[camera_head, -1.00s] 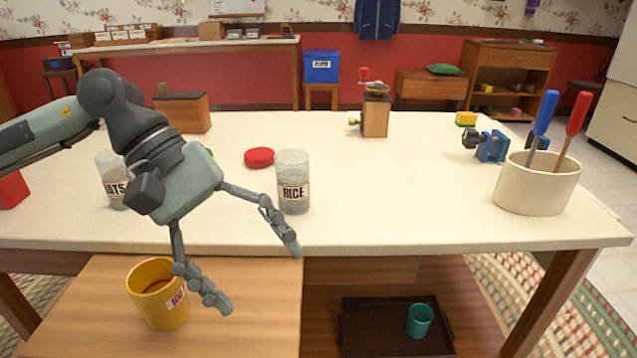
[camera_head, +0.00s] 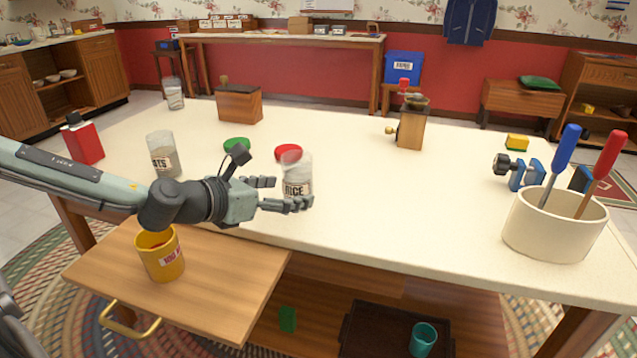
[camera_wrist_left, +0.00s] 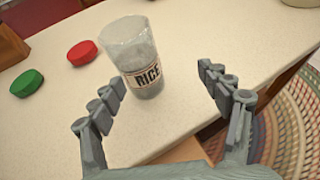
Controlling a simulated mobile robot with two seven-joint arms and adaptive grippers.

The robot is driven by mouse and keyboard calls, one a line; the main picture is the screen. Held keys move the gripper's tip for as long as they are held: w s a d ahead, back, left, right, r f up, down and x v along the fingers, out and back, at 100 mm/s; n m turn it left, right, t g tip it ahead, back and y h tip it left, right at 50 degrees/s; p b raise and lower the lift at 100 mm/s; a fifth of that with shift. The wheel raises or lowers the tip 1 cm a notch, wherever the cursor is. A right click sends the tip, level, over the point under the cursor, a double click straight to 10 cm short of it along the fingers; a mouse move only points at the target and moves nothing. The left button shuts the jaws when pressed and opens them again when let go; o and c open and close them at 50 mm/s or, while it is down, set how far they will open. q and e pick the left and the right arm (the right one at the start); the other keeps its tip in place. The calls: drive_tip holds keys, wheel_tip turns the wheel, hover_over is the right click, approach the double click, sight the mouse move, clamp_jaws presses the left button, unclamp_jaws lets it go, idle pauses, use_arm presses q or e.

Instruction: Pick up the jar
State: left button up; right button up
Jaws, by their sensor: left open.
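A clear glass jar with a RICE label (camera_head: 297,172) stands upright on the white table, near its front edge. In the left wrist view the same RICE jar (camera_wrist_left: 135,60) stands just ahead of the fingertips, nearer the left finger. My left gripper (camera_head: 288,193) is open and empty, with its fingers pointing right at the jar's lower part. One finger overlaps the jar in the head view; I cannot tell whether it touches. A second jar, labelled OATS in part (camera_head: 162,155), stands farther left. My right gripper is not in view.
A red lid (camera_head: 288,152) and a green lid (camera_head: 237,145) lie behind the jar. A yellow mug (camera_head: 160,262) sits on the open drawer below. A cream crock (camera_head: 555,228) with screwdrivers stands at the right.

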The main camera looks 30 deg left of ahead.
sight(287, 190)
use_arm(q)
drive_tip(key=shift+w+a+f+n+y, duration=0.2)
drive_tip(key=shift+a+n+y, duration=0.15)
drive_tip(key=shift+a, duration=0.2)
drive_tip(key=shift+w+a+f+n+y, duration=0.15)
drive_tip(key=shift+a+f+n+y, duration=0.1)
drive_tip(key=shift+a+y, duration=0.25)
drive_tip(key=shift+x, duration=1.15)
drive_tip(key=shift+w+a+f, duration=0.1)
drive_tip(key=shift+w+f, duration=0.05)
drive_tip(key=shift+f, duration=0.05)
drive_tip(key=b+x, duration=0.3)
drive_tip(key=shift+a+f, duration=0.15)
drive_tip(key=shift+a, duration=0.1)
drive_tip(key=shift+w+f, duration=0.15)
drive_tip(key=shift+w, duration=0.15)
drive_tip(key=shift+w+d+f, duration=0.15)
drive_tip(key=shift+w+d, duration=0.1)
drive_tip(key=shift+w, duration=0.1)
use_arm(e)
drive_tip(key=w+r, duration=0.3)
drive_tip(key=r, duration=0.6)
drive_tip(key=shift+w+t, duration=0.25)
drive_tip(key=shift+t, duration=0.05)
use_arm(q)
drive_tip(key=c, duration=1.5)
drive_tip(key=shift+o, duration=0.2)
